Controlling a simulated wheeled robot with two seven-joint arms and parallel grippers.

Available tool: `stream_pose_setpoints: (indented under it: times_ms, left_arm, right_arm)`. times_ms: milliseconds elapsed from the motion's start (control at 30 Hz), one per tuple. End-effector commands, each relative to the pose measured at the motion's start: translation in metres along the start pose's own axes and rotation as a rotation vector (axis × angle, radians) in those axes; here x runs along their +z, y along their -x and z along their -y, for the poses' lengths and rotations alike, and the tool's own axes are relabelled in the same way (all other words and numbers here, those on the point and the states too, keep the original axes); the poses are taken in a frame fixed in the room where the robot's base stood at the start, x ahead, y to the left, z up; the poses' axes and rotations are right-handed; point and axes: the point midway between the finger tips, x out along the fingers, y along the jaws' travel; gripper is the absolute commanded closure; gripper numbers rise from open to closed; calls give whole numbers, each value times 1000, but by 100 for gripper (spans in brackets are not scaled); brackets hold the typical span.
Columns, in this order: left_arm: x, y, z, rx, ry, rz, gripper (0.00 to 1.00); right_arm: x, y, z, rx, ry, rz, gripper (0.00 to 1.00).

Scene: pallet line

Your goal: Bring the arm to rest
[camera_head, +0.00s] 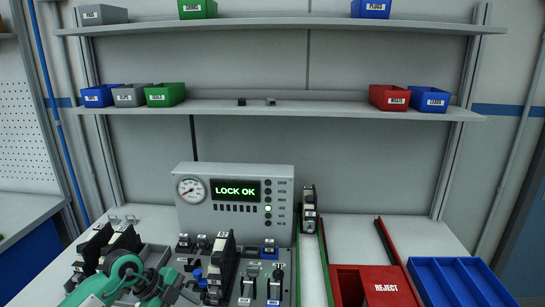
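My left arm (125,272), teal with dark joints, reaches in from the bottom left, low over the grey tray. Its fingers cannot be made out clearly, so I cannot tell whether that gripper is open or shut or whether it touches anything. A tall black and grey module (221,266) stands upright in the test fixture just right of the arm. My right arm and gripper are not in view. The tester panel (236,178) behind the fixture shows "LOCK OK" in green, with one lamp lit green.
Dark modules (94,247) stand in a grey tray at left. Another module (308,210) stands between the rails right of the tester. A red REJECT bin (386,284) and a blue divided tray (458,282) lie at right. Shelves (300,107) with small bins run above.

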Motion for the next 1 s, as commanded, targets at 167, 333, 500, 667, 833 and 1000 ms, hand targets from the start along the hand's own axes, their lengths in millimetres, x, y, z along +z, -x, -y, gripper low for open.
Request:
stream_pose_setpoints:
  times_ms: [167, 333, 500, 667, 833, 1000]
  left_arm:
    - [-78, -20, 15, -254, -103, -302, 64]
    - [-137, -5, 32, -580, -107, -541, 64]
    - [-160, 29, 46, -920, 3, -670, 64]
    - [-148, 60, 48, -1209, 202, -677, 64]
    - [-108, 77, 31, -1430, 496, -565, 64]
    - [-59, 71, -9, -1516, 831, -352, 64]
  right_arm:
    - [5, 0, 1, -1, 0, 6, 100]
    - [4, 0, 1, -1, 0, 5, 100]
    - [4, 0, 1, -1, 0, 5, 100]
    - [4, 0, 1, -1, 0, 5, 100]
    - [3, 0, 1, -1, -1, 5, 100]
    - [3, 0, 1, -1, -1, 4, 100]
